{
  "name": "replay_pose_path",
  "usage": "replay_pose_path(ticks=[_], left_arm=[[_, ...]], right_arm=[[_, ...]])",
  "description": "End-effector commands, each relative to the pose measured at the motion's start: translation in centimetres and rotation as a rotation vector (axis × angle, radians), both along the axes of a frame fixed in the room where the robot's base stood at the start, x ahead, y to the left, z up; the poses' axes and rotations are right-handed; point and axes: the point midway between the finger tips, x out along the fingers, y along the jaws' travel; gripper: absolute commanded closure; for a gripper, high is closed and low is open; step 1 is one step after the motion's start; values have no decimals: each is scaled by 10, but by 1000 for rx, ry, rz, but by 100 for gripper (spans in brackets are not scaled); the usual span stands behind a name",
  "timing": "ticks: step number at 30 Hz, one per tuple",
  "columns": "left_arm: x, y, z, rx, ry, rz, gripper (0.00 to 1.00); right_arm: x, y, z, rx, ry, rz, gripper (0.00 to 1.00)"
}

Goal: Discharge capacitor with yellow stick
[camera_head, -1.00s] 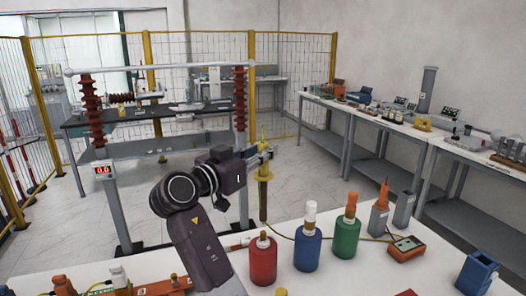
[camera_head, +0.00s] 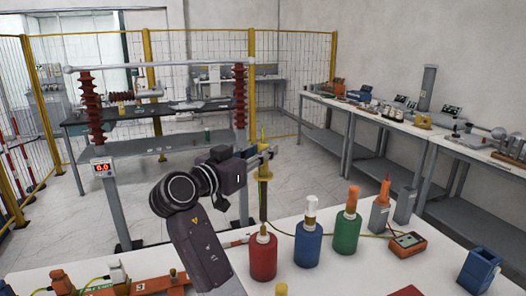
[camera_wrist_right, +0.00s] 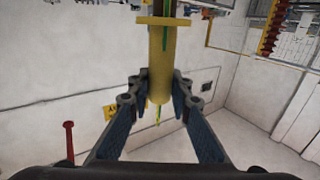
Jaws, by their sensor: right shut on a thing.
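My right gripper (camera_head: 266,154) is shut on the yellow stick (camera_head: 264,172) and holds it upright above the near table's far edge. The stick has a yellow collar and a dark lower shaft. In the right wrist view, the yellow handle (camera_wrist_right: 160,65) is between the fingers of the right gripper (camera_wrist_right: 158,92). Beyond stands a grey frame (camera_head: 150,66) with ribbed red insulators (camera_head: 90,103) and a small red display (camera_head: 102,169). I cannot tell for certain which part is the capacitor. My left gripper is out of view.
A red bottle (camera_head: 263,259), a blue bottle (camera_head: 308,246) and a green bottle (camera_head: 346,234) stand on the near table, close to the stick. An orange meter (camera_head: 407,243) and a blue box (camera_head: 479,274) are to the right. Yellow-posted mesh fencing (camera_head: 292,85) encloses the back.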

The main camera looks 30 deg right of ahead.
Motion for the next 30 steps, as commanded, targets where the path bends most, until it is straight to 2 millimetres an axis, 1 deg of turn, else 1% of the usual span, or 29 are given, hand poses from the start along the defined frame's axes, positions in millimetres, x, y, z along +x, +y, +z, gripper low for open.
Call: replay_pose_path(ticks=[10,30], left_arm=[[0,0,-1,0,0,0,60],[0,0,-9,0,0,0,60]], right_arm=[[0,0,0,-1,-1,0,100],[0,0,-8,-1,-1,0,100]])
